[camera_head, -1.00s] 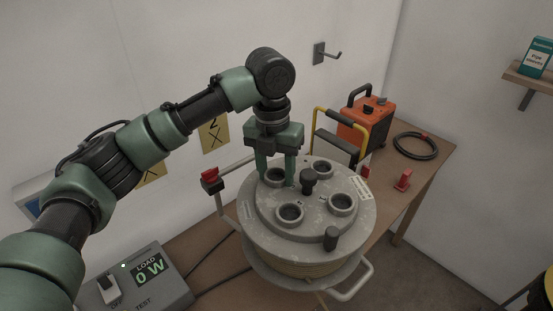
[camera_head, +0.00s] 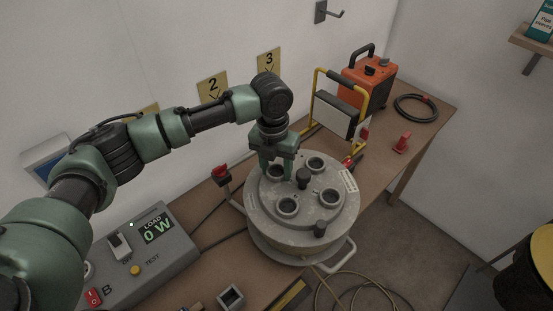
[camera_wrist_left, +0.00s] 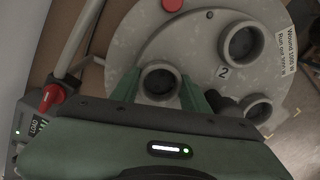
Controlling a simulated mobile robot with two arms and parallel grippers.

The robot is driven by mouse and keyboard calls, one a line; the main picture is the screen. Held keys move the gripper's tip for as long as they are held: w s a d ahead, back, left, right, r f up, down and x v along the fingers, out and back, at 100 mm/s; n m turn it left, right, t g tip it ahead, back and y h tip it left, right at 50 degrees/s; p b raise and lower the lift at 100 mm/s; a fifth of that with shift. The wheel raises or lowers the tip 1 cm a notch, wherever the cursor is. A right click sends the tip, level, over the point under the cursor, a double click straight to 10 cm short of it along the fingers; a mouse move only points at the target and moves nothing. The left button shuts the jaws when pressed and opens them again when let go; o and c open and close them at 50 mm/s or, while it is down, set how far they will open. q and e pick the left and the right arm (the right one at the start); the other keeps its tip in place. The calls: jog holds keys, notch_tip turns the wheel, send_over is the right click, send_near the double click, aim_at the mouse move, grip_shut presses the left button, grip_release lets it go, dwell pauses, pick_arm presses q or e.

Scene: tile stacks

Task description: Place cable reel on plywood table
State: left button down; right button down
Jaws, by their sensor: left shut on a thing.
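The cable reel (camera_head: 325,212) is a round grey drum with several sockets, black knobs and a white label on top. A bent grey tube handle sticks out at its lower right. My left gripper (camera_head: 277,170) points down and is shut on the reel at one raised socket. In the left wrist view, its green fingers (camera_wrist_left: 160,92) stand on either side of that socket on the reel's top (camera_wrist_left: 190,40). The plywood table (camera_head: 425,130) is brown and lies beneath the reel. The reel overlaps its front edge in the picture; I cannot tell whether they touch. My right gripper is not in view.
A yellow-framed lamp (camera_head: 337,112), an orange unit (camera_head: 366,85), a black cable ring (camera_head: 415,108) and a red piece (camera_head: 402,143) stand behind the reel. A load tester (camera_head: 150,255) is at the left. Cable (camera_head: 345,290) lies on the floor in front.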

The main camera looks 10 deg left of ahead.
pick_arm(q)
jog(key=shift+w+d, duration=0.1)
jog(key=c, duration=0.7)
grip_release()
jog(key=shift+s+f, duration=0.2)
jog(key=shift+f, duration=0.15)
jog(key=shift+s+r, duration=0.1)
jog(key=shift+r, duration=0.3)
jog(key=r+b, duration=0.1)
jog(key=r, duration=0.2)
jog(key=r+b, duration=0.1)
jog(key=r, duration=0.3)
jog(key=r+b, duration=0.1)
jog(key=r, duration=0.3)
jog(key=shift+a+r, duration=0.2)
jog(key=shift+a, duration=0.2)
